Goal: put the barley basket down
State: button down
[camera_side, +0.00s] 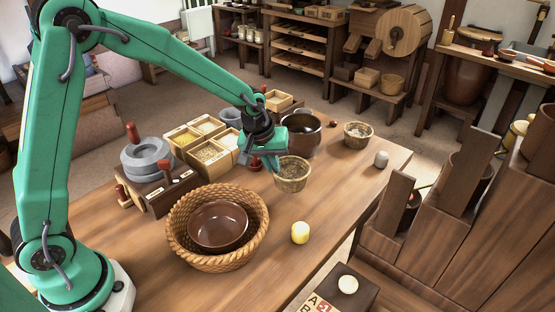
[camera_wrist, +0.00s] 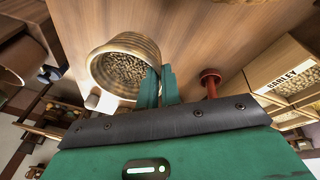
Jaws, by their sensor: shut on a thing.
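The barley basket is a small round woven basket (camera_side: 292,180) filled with pale grain, near the middle of the table in the side view. It shows at the upper left of the wrist view (camera_wrist: 108,84). My gripper (camera_side: 274,166) is at its left side in the side view. In the wrist view, the two green fingers (camera_wrist: 159,78) are shut on the near edge of the basket's wall. The basket looks roughly upright. I cannot tell whether its bottom touches the table (camera_side: 345,195).
A large wicker basket with a brown bowl (camera_side: 180,222) stands front left. A dark pot (camera_side: 304,140), another small basket (camera_side: 358,135) and a pale cup (camera_side: 381,159) stand behind. Divided grain boxes (camera_side: 207,152) are left.

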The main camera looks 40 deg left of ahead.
jog(key=shift+w+a+f, duration=0.2)
jog(key=shift+a+f, duration=0.1)
jog(key=shift+f, duration=0.55)
jog(key=shift+w+a+f, duration=0.25)
jog(key=shift+f, duration=0.65)
jog(key=shift+w+a+f, duration=0.2)
jog(key=shift+a+f, duration=0.1)
jog(key=shift+f, duration=0.55)
jog(key=shift+f, duration=0.15)
jog(key=c, duration=1.6)
grip_release()
jog(key=v, duration=1.2)
jog(key=shift+r, duration=0.2)
